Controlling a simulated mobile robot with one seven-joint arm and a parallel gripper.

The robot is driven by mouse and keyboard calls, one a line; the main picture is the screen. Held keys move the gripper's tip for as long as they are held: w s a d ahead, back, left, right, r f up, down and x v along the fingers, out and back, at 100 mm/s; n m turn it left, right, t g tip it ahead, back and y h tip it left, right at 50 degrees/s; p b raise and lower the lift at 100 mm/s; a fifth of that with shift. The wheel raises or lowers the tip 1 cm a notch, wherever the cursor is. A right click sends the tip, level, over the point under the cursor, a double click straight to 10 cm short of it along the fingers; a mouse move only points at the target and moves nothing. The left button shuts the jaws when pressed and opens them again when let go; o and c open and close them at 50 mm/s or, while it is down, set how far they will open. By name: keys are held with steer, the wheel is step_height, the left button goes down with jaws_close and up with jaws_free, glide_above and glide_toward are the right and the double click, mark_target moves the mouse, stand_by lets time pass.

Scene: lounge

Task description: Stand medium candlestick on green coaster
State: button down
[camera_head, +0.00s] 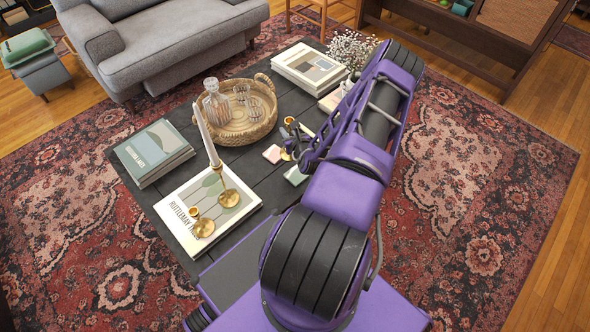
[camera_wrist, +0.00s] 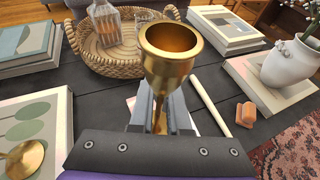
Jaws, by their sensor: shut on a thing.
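My gripper (camera_head: 294,143) is shut on a brass candlestick, the medium one (camera_head: 289,121), above or at the middle of the dark table; the arm partly covers it. In the wrist view the candlestick's empty cup (camera_wrist: 170,58) rises upright between my fingers (camera_wrist: 160,112). Its base is hidden there, and I cannot tell whether it touches the table. The green coaster (camera_head: 296,176) lies on the table just in front of the gripper, beside a pink coaster (camera_head: 272,154). I cannot make out the green coaster in the wrist view.
A tall brass candlestick with a white candle (camera_head: 208,140) and a short one (camera_head: 202,227) stand on a book (camera_head: 176,207). A wicker tray (camera_head: 263,130) holds a decanter and glasses. Book stacks (camera_head: 153,152) and a white vase (camera_wrist: 290,62) stand nearby. A loose candle (camera_wrist: 210,100) lies close by.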

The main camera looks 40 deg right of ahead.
step_height(320, 180, down, 10)
steer(key=b, duration=0.1)
steer(key=shift+r+b, duration=0.15)
steer(key=shift+b, duration=0.2)
steer(key=c, duration=0.9)
jaws_free()
steer(key=shift+f, duration=0.2)
steer(key=shift+r, duration=0.25)
steer(key=p+v, duration=0.1)
steer(key=v, duration=1.1)
steer(key=shift+p, duration=0.3)
